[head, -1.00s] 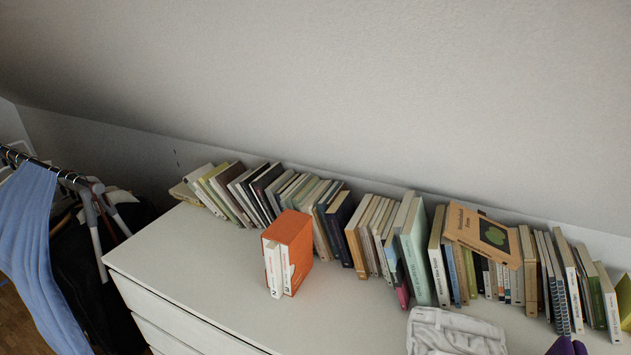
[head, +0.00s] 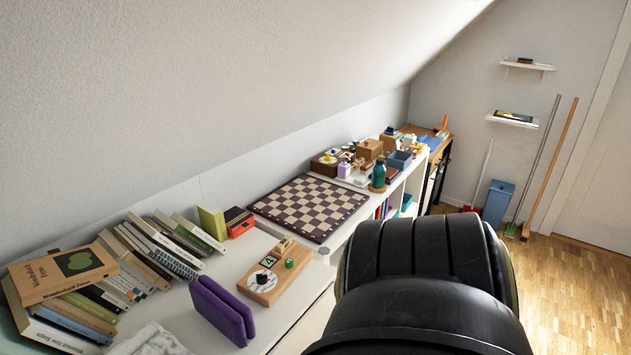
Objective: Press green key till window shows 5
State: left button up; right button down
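A small wooden board (head: 289,281) lies on the white dresser top, left of the picture's middle. On it are a small tile or window (head: 267,261) that appears to read 4, a green key (head: 290,263) to its right, and a white disc with a black knob (head: 262,278) nearer the front. A pale block (head: 283,244) sits at its back end. Nothing touches the green key. Neither of my grippers is in view; only a large black part of my own arm fills the lower right.
A purple upright object (head: 222,312) stands close to the board's left. A chessboard (head: 307,207) lies behind it to the right. Leaning books (head: 145,250) line the wall. A teal bottle (head: 378,177) stands farther off. Wooden floor (head: 560,290) is open at right.

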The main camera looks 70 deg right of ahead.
aim_at(289, 262)
jog(key=z, duration=2.1)
